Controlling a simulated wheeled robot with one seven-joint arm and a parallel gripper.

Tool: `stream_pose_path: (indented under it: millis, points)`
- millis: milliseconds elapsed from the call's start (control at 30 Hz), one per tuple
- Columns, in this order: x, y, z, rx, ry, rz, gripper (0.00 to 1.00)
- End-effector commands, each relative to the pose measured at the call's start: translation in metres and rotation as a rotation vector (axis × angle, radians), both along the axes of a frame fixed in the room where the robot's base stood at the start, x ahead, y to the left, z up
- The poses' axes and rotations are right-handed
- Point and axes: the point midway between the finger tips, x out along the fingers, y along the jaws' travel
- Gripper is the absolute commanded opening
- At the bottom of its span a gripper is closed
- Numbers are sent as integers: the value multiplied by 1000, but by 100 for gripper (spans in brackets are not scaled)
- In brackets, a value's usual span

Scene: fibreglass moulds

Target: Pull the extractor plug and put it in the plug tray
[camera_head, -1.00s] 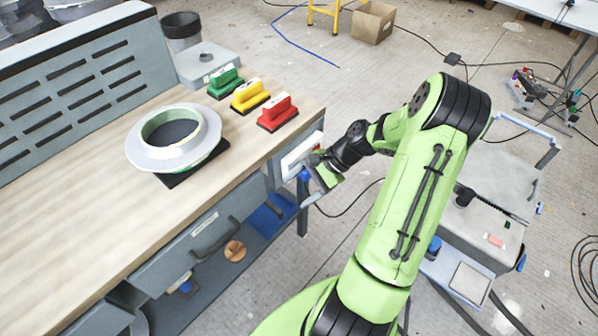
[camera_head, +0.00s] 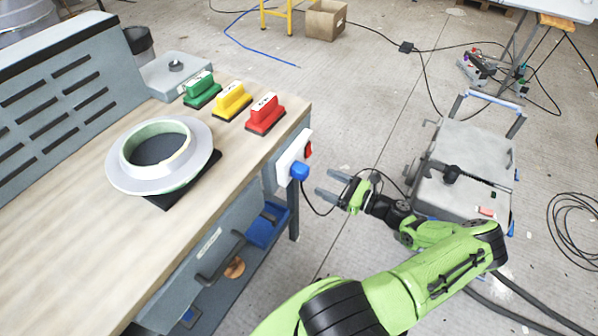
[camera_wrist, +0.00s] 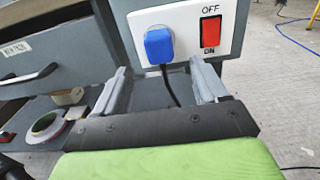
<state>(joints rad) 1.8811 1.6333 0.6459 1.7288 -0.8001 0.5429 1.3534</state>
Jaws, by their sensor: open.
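The blue extractor plug (camera_head: 300,171) sits in a white socket plate (camera_head: 286,165) on the bench's end. In the wrist view the plug (camera_wrist: 158,46) is in the socket, its black cable hanging down. My gripper (camera_head: 327,182) is open and empty, just right of the plug and pointing at it. In the wrist view my gripper's fingers (camera_wrist: 160,70) lie to either side of the plug's line, apart from it. A blue tray (camera_head: 265,226) is on the shelf under the bench; I cannot tell whether it is the plug tray.
A red switch (camera_wrist: 210,32) marked OFF and ON is right of the plug. The bench top (camera_head: 75,240) carries a round white mould (camera_head: 200,172) and green, yellow and red blocks. Floor between is mostly clear.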

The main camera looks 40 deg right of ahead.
Motion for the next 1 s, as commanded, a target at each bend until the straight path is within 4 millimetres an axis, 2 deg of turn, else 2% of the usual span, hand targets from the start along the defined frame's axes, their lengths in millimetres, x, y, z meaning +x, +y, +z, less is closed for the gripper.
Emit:
stream_pose_path:
  millis: [167, 700, 1000]
  points:
    - [10, 4, 0, -1, 0, 3, 72]
    - [79, 29, 0, -2, 0, 4, 72]
    - [85, 31, 0, -2, 2, 2, 72]
